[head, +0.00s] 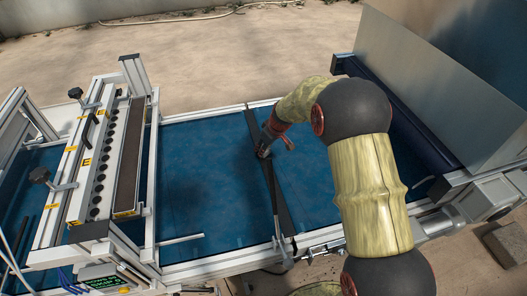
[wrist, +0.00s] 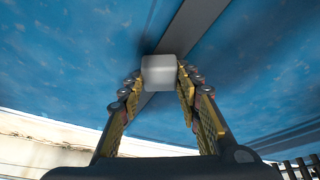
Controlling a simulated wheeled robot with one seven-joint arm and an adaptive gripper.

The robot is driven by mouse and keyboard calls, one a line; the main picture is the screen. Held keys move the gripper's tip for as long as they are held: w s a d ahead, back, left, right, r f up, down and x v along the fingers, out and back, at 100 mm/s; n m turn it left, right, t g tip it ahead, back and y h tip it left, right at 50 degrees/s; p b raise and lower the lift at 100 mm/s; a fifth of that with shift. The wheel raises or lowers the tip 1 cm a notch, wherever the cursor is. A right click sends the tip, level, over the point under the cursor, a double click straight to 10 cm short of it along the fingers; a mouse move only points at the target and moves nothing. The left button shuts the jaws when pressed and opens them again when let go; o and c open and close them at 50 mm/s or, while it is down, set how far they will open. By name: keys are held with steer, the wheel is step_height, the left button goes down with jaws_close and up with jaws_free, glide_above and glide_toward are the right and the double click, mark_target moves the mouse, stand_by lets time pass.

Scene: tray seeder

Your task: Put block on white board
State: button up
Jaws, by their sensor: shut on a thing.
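A small pale grey-white block (wrist: 158,70) sits between the fingertips of my gripper (wrist: 160,82) in the wrist view. The fingers are shut on its sides, and the blue belt and a dark grey bar lie behind it. In the head view my gripper (head: 265,151) is low over the middle of the blue belt, by the dark crossbar; the block is too small to make out clearly there. No plain white board can be identified for certain; a pale panel with yellow labels (head: 66,178) is on the seeder at left.
The blue belt (head: 200,180) has clear room left of my gripper. A dark crossbar (head: 254,150) spans the belt. The seeder's metal frame (head: 152,190) stands at left. A tall grey sheet (head: 430,80) rises at the right end.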

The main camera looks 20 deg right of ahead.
steer(key=shift+c, duration=1.3)
steer(key=shift+r, duration=0.15)
steer(key=shift+r, duration=0.25)
steer(key=r, duration=0.1)
steer(key=r+p, duration=0.2)
steer(key=shift+s+r, duration=0.25)
steer(key=s+r+p, duration=0.3)
steer(key=s+r, duration=0.5)
steer(key=s, duration=0.5)
steer(key=shift+s+d+r, duration=0.25)
steer(key=shift+d+r, duration=0.05)
steer(key=shift+r, duration=0.05)
steer(key=shift+m, duration=0.3)
